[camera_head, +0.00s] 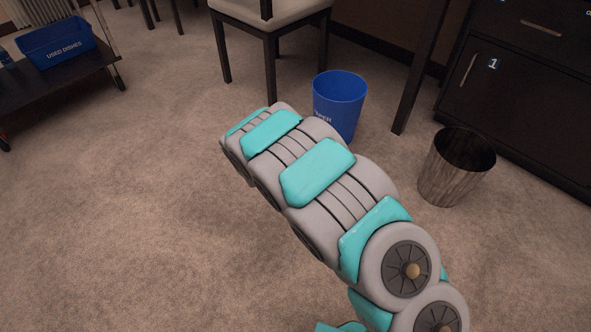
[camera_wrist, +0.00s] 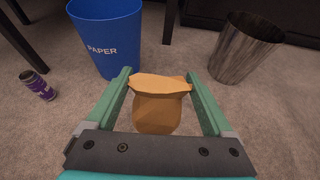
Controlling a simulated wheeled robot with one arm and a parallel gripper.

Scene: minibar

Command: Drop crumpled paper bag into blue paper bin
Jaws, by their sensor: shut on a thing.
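The crumpled paper bag (camera_wrist: 158,112) is brown and sits between the two green fingers of my gripper (camera_wrist: 160,90) in the wrist view. My gripper is shut on it. The blue paper bin (camera_wrist: 107,42), marked PAPER, stands upright on the carpet ahead and to the left of the bag in the wrist view. In the head view the blue bin (camera_head: 340,100) stands just beyond my arm, which covers part of its lower side. The bag and my gripper's fingers are hidden behind my arm there. The bin's inside bottom does not show.
A dark wood-grain bin (camera_head: 456,168) stands right of the blue bin. A purple can (camera_wrist: 38,86) is on the carpet at left. A chair (camera_head: 270,25) and a dark cabinet (camera_head: 520,90) stand behind. A blue used-dishes tub (camera_head: 62,50) rests on a low cart at far left.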

